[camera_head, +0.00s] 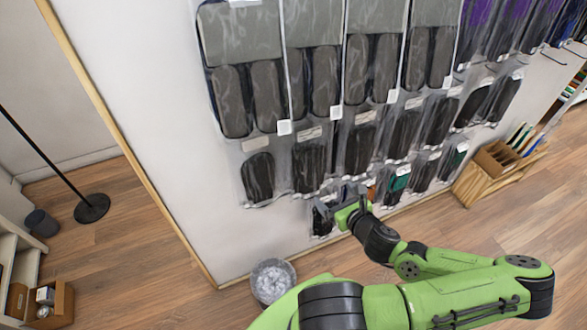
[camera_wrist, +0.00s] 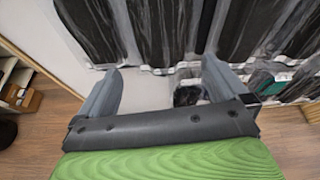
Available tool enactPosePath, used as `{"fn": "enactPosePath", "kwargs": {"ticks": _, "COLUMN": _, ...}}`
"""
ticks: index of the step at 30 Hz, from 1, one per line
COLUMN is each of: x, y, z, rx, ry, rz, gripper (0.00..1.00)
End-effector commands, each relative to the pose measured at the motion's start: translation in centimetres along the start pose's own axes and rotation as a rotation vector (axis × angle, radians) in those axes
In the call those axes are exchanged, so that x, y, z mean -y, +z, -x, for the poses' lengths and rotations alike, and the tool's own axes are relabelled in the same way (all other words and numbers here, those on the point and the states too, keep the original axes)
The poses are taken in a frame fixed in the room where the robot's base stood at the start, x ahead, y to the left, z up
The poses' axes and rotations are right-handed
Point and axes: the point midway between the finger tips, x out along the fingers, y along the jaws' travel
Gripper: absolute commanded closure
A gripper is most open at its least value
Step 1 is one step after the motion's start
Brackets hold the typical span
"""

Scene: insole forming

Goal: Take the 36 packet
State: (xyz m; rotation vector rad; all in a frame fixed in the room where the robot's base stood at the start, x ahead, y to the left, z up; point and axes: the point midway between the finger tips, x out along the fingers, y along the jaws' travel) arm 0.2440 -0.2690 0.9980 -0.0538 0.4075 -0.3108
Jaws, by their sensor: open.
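Clear packets with dark insoles hang in rows on the white wall panel; no size number is readable, so I cannot tell which is the 36 packet. A small dark packet (camera_head: 321,222) hangs lowest, at the left end of the bottom row, partly behind my gripper (camera_head: 338,197). In the wrist view my gripper (camera_wrist: 160,82) is open and empty, its two fingers wide apart. A small dark packet (camera_wrist: 188,94) shows between the fingers, nearer the right one and farther away. I cannot tell if anything touches it.
Larger packets (camera_head: 258,177) hang just above my gripper, close together. A packet with a green piece (camera_head: 398,183) hangs to its right. A waste bin (camera_head: 272,281) stands on the floor below left. A wooden box (camera_head: 497,160) stands at right.

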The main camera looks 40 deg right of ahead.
Motion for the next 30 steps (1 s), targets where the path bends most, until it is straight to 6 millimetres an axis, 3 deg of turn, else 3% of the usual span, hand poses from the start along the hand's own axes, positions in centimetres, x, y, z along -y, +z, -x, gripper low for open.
{"fn": "enactPosePath", "kwargs": {"ticks": 7, "x": -0.1, "y": -0.8, "z": -3.1, "rx": 0.001, "ry": -0.002, "rz": 0.004, "gripper": 0.0}}
{"fn": "enactPosePath", "kwargs": {"ticks": 13, "x": 0.1, "y": -1.4, "z": -4.3, "rx": -0.015, "ry": 0.001, "rz": 0.004, "gripper": 0.0}}
{"fn": "enactPosePath", "kwargs": {"ticks": 20, "x": 0.0, "y": -0.8, "z": -5.5, "rx": -0.002, "ry": -0.002, "rz": 0.006, "gripper": 0.0}}
{"fn": "enactPosePath", "kwargs": {"ticks": 30, "x": 0.0, "y": 0.0, "z": -10.8, "rx": 0.003, "ry": -0.001, "rz": -0.003, "gripper": 0.0}}
